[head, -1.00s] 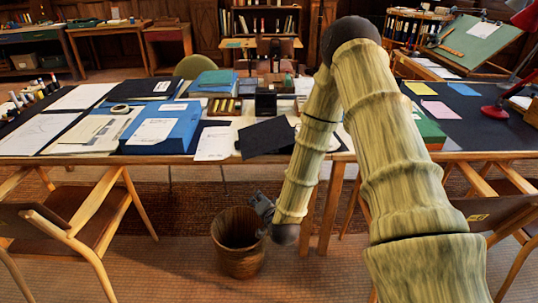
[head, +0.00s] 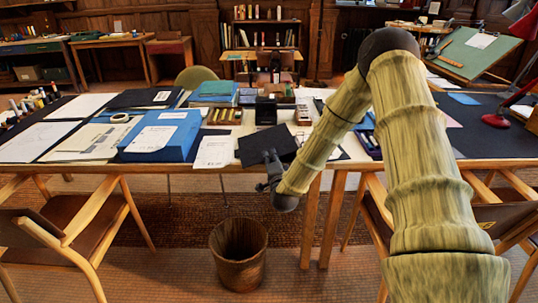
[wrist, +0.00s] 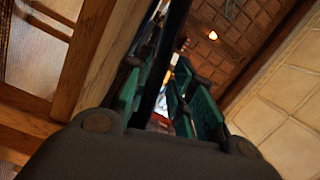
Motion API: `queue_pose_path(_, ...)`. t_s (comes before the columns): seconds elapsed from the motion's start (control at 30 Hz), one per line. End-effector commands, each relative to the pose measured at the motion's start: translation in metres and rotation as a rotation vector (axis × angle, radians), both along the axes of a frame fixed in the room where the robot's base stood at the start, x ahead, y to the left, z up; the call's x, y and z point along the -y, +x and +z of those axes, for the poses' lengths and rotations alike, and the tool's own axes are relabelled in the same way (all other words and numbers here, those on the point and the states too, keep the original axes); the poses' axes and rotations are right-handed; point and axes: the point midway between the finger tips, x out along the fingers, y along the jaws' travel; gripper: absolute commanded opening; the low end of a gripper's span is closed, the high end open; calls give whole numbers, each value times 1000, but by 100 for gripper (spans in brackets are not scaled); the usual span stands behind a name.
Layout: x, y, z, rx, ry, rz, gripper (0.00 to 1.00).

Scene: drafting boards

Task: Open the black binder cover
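The black binder (head: 262,147) lies at the front edge of the long table, its near part sticking out past the edge. Its cover looks flat and shut. My gripper (head: 270,165) is just in front of the binder, at about table-edge height, and hides part of its near side. In the wrist view my gripper's teal fingers (wrist: 158,95) are apart. A dark thin strip, which looks like the binder's edge (wrist: 172,45), runs between them. A gap shows between the strip and the right finger. I cannot tell whether the left finger touches it.
A blue box (head: 165,132) with a white label and a white sheet (head: 213,152) lie left of the binder. A wooden wastebasket (head: 238,250) stands on the floor below. Chairs stand at left (head: 70,215) and right.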

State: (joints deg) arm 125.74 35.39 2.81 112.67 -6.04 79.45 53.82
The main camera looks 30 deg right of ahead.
Motion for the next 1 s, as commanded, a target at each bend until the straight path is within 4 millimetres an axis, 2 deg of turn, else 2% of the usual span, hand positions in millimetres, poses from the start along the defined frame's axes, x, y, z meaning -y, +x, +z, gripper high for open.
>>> queue_pose_path(0.1,6,15,0,0,-1,1,24)
queue_pose_path(0.3,12,30,0,0,-1,1,24)
queue_pose_path(0.67,13,33,0,-1,0,1,24)
queue_pose_path(0.8,13,33,0,-1,0,1,0)
queue_pose_path(1.0,13,33,-1,-1,0,1,0)
